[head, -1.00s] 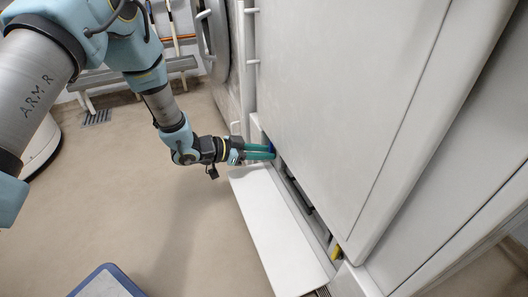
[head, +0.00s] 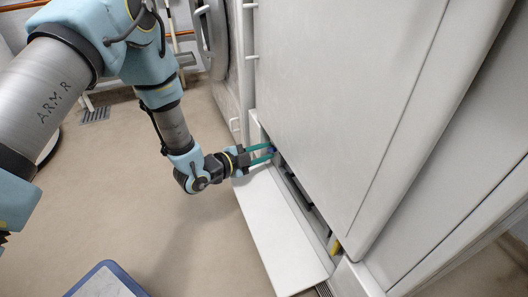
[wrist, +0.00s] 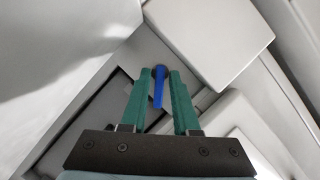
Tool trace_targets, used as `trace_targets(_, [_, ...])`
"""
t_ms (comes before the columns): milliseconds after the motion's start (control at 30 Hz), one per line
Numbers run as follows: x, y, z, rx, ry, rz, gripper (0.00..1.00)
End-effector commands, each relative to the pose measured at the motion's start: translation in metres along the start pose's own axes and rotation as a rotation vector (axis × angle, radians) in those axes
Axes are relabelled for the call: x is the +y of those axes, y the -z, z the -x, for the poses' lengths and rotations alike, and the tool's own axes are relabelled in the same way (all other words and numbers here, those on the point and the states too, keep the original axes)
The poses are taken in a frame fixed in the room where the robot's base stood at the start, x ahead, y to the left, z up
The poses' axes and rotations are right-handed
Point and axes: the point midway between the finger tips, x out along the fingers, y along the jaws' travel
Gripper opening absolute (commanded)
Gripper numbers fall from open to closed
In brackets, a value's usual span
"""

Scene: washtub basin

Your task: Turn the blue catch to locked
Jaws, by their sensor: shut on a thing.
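The blue catch (wrist: 158,90) shows in the wrist view as a slim blue lever with a rounded top, lying lengthwise between my two green fingers. My gripper (wrist: 160,73) is shut on it, one finger on each side. In the head view my gripper (head: 271,153) reaches from the left into the low recess of the white cabinet. Only a small bit of blue (head: 271,149) shows at the fingertips there. I cannot read any locked or unlocked marking.
A white flap (head: 280,225) hangs open below the recess. A yellow part (head: 336,248) sits at the recess's near end. The large white cabinet front (head: 345,90) rises above my gripper. A blue-rimmed box (head: 105,280) is on the floor at front left. The floor between is clear.

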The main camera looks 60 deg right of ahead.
Motion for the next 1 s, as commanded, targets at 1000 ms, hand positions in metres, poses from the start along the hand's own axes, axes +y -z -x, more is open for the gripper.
trace_targets(1000, [0.01, -0.0035, -0.0008, 0.0, 0.263, -0.643, 0.0])
